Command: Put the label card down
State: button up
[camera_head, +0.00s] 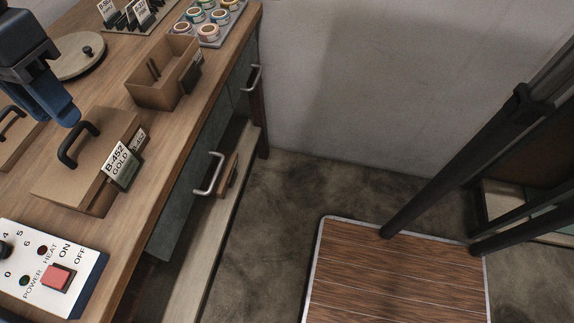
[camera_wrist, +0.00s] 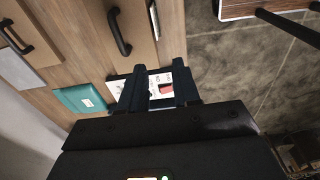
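The label card (camera_head: 122,165), white with a dark frame and reading "B-452 GOLD", stands tilted at the front of a lidded wooden box (camera_head: 72,178) with a dark handle. A smaller tag (camera_head: 139,139) with the same number shows on the box just behind it. My gripper (camera_head: 64,112) is at the upper left, apart from the card, beyond the box handle. In the wrist view my gripper (camera_wrist: 160,84) has its two fingers apart with nothing held between them. The box (camera_wrist: 100,30) shows at the top there, with the card's side only a thin pale strip.
A control panel (camera_head: 50,265) with a red switch sits at the near left. An open wooden box (camera_head: 165,80), a round lid (camera_head: 78,56) and a tray of tape rolls (camera_head: 210,30) stand farther back. A teal object (camera_wrist: 80,98) lies beside the panel in the wrist view.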

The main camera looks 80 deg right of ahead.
jog(key=w+a+r+m+t+y, duration=0.15)
jog(key=a+m+t+y, duration=0.85)
jog(key=a, duration=1.1)
jog(key=s+d+f+m+t+h, duration=0.2)
jog(key=s+d+f+m+h, duration=0.3)
jog(key=s+f, duration=0.3)
jog(key=s+d+f+m+t+h, duration=0.3)
jog(key=s+d+f+m, duration=0.35)
jog(key=s, duration=0.25)
jog(key=s+d+n+h, duration=0.1)
jog(key=s+d, duration=0.4)
jog(key=s, duration=0.4)
jog(key=s+d+n+h, duration=0.1)
jog(key=s+d+n, duration=0.1)
jog(key=s+d, duration=0.4)
jog(key=s, duration=0.3)
jog(key=shift+r+g+h, duration=0.3)
jog(key=shift+r+h, duration=0.05)
jog(key=shift+h, duration=0.05)
